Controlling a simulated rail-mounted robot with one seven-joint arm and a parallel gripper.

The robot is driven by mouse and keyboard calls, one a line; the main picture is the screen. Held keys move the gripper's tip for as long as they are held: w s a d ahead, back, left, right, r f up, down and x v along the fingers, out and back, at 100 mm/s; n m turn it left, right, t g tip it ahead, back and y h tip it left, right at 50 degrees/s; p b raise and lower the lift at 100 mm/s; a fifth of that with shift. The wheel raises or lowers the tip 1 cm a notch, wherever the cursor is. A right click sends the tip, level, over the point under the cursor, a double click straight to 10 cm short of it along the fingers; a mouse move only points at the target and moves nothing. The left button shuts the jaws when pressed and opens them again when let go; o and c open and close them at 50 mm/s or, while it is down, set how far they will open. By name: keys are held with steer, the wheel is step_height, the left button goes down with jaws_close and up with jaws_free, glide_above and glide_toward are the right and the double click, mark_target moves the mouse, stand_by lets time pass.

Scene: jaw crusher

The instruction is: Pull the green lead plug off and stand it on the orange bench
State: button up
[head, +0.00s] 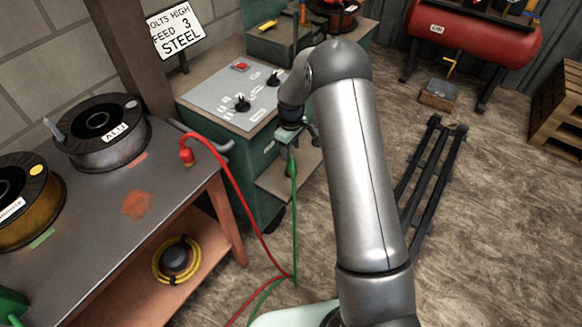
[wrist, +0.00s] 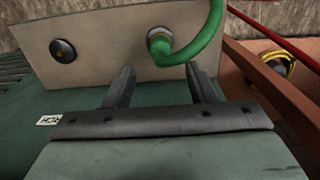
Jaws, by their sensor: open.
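The green lead plug (wrist: 160,46) sits in a socket on the pale front panel of the green machine in the wrist view, with its green cable curving up and right. In the head view the green plug (head: 291,168) shows small below my gripper, partly hidden by it. My gripper (wrist: 159,72) is open and empty. Its two fingers point at the panel, one on each side of the plug's line, with the plug just beyond the tips. In the head view my gripper (head: 298,138) is at the machine's front. The orange bench (head: 225,205), with a grey top, stands at left.
A red plug (head: 186,155) stands on the bench top, its red cable hanging to the floor. Spools (head: 70,148) sit at the bench's far and left side. An empty socket (wrist: 62,50) is left of the green plug. The bench top's middle is clear.

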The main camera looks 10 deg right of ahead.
mark_target(291, 161)
steer(key=shift+f, duration=0.15)
step_height(291, 161, down, 9)
steer(key=b, duration=0.5)
steer(key=shift+b, duration=0.4)
stand_by(0.8)
steer(key=shift+r, duration=0.2)
jaws_close()
steer(key=shift+r, duration=0.2)
steer(key=shift+r+p, duration=1.65)
steer(key=shift+r, duration=1.2)
